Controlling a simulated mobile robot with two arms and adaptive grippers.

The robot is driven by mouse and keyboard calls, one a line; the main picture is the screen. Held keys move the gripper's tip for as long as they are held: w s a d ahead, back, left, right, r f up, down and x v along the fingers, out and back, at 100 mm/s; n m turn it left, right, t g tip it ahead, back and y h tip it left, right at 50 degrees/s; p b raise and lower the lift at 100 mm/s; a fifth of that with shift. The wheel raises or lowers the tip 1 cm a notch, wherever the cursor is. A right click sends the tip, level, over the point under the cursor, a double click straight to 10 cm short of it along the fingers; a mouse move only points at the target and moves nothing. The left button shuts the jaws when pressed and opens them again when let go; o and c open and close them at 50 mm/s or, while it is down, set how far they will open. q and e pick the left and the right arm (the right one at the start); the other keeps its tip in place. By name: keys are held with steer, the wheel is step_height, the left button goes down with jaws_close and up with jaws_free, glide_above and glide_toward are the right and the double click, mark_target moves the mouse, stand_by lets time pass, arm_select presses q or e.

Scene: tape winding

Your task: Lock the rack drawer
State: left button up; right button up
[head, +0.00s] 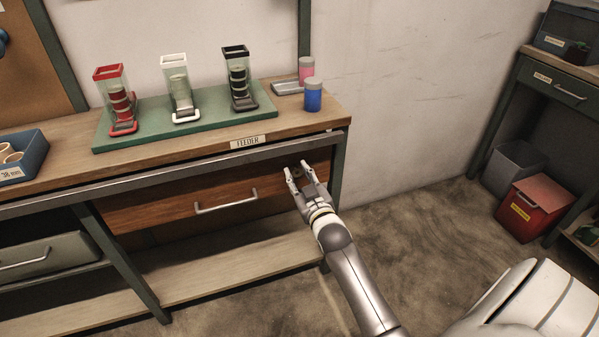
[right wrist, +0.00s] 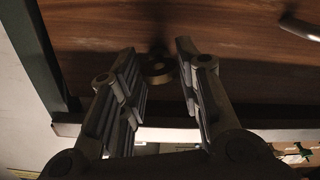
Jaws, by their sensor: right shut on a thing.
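A wooden drawer (head: 165,207) with a bar handle (head: 226,203) sits under the bench top, its front apparently flush with the frame. The drawer's wood front (right wrist: 110,20) fills the top of the right wrist view, with the handle at the upper right. A small round brass lock piece (right wrist: 160,70) is on the front, at the drawer's right end in the head view. My right gripper (head: 297,170) is at this end, and in the wrist view (right wrist: 158,62) its fingers stand either side of the brass piece, shut on it. The contact is dim. My left gripper is not in view.
The bench top (head: 50,148) holds a green tray (head: 100,140) with three dispensers and a blue jar (head: 312,95). A green bench leg (head: 338,170) stands just right of the drawer. A red bin (head: 530,210) stands at the right. The floor between is clear.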

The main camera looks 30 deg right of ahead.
steer(key=n+p, duration=0.2)
steer(key=n, duration=0.4)
steer(key=shift+a+p, duration=0.1)
steer(key=shift+p, duration=0.2)
steer(key=shift+n, duration=1.4)
steer(key=shift+f+n, duration=0.1)
steer(key=shift+n, duration=0.8)
steer(key=n, duration=0.3)
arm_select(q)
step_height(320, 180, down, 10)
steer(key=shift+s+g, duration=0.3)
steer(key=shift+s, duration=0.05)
arm_select(e)
steer(key=shift+n, duration=0.8)
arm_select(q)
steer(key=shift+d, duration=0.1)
arm_select(e)
steer(key=shift+f, duration=0.1)
